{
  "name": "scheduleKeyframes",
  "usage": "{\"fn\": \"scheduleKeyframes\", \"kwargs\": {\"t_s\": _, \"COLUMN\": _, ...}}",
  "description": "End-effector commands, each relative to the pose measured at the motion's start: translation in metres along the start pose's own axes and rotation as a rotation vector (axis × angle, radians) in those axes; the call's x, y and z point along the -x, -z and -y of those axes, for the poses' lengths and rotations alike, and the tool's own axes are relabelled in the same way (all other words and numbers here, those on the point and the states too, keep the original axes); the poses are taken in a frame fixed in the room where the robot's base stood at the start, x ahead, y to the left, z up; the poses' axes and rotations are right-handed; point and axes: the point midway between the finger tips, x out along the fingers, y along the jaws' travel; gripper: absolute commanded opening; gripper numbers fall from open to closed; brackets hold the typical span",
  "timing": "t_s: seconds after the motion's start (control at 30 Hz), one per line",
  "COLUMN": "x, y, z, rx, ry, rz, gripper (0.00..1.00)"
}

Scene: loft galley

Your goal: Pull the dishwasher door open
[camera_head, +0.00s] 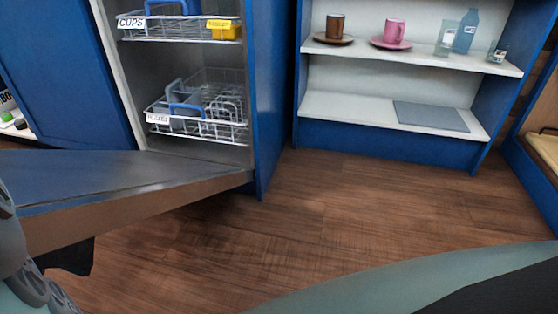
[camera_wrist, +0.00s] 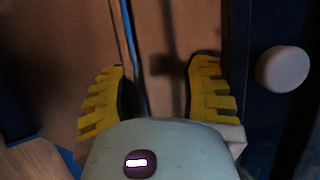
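The dishwasher (camera_head: 193,60) is at the left in the head view, with its inside in plain view. Its door (camera_head: 110,178) is swung down and out from the opening, and its broad face and long edge show. I cannot tell whether it lies fully flat. In the wrist view, my gripper (camera_wrist: 158,88) has its two yellow fingers spread well apart. A thin bluish edge runs between them, near the left finger; I see no grip on it. In the head view, only part of my arm shows at the lower left, and the fingers are not clear.
Two wire racks, a labelled upper one (camera_head: 180,28) and a lower one (camera_head: 200,120), sit inside the dishwasher. A blue shelf unit (camera_head: 400,141) with cups stands at the right. The wooden floor (camera_head: 330,205) between is clear. A round pale knob (camera_wrist: 283,68) is right of my fingers.

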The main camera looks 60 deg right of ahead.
Motion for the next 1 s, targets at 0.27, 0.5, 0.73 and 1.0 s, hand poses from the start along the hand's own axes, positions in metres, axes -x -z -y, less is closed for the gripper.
{"fn": "scheduleKeyframes", "kwargs": {"t_s": 0.27, "x": -0.008, "y": 0.003, "z": 0.025, "rx": 0.0, "ry": 0.044, "rz": -0.008, "gripper": 0.46}}
{"fn": "scheduleKeyframes", "kwargs": {"t_s": 0.5, "x": -0.009, "y": 0.004, "z": 0.026, "rx": -0.002, "ry": 0.047, "rz": -0.012, "gripper": 0.46}}
{"fn": "scheduleKeyframes", "kwargs": {"t_s": 0.73, "x": -0.003, "y": 0.007, "z": 0.012, "rx": -0.008, "ry": 0.011, "rz": -0.02, "gripper": 0.46}}
{"fn": "scheduleKeyframes", "kwargs": {"t_s": 1.0, "x": 0.014, "y": 0.007, "z": 0.002, "rx": -0.006, "ry": 0.009, "rz": -0.015, "gripper": 0.46}}
